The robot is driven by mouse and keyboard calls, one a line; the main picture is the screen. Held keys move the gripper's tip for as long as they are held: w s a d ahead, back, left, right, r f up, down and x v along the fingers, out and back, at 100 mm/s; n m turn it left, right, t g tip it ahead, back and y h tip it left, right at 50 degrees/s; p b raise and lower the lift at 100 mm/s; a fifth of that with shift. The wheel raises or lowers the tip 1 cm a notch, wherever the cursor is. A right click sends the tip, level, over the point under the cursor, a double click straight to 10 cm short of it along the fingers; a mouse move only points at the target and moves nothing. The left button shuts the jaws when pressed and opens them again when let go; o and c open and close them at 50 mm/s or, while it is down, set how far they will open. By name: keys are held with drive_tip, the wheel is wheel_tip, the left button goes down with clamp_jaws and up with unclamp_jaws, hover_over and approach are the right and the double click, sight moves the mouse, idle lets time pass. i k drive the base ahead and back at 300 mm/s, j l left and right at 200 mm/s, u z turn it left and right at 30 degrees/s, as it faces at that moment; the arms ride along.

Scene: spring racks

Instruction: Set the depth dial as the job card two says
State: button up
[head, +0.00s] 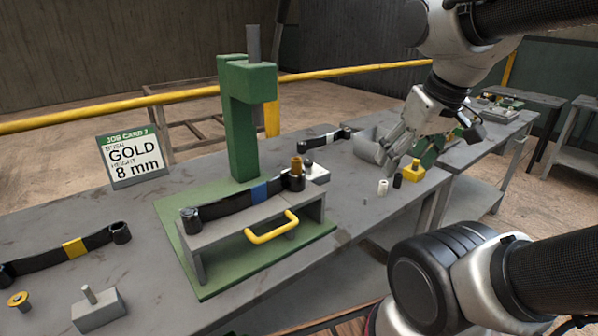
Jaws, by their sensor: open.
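The job card (134,159) stands tilted at the left back of the bench and reads "JOB CARD 2", "GOLD", "HEIGHT 8 mm". I cannot make out a depth dial with a scale. The green press (240,130) stands mid-bench on a green base plate (205,285). In front of its column, a leaf spring with a blue band (260,191) lies on a grey stand, with a gold bush (296,164) upright at its right end.
A yellow handle (272,228) juts from the stand's front. A yellow-banded spring (75,247), gold piece (18,299) and grey pegged block (98,310) lie left. A yellow rail (200,92) runs behind.

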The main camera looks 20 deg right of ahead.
sight(308, 163)
drive_tip(key=i+l, duration=0.1)
drive_tip(key=l, duration=0.3)
drive_tip(key=i+l, duration=0.15)
drive_tip(key=l, duration=0.25)
drive_tip(key=i+l, duration=0.1)
drive_tip(key=l, duration=0.3)
drive_tip(key=i+l, duration=0.15)
drive_tip(key=l, duration=0.3)
drive_tip(key=u, duration=0.05)
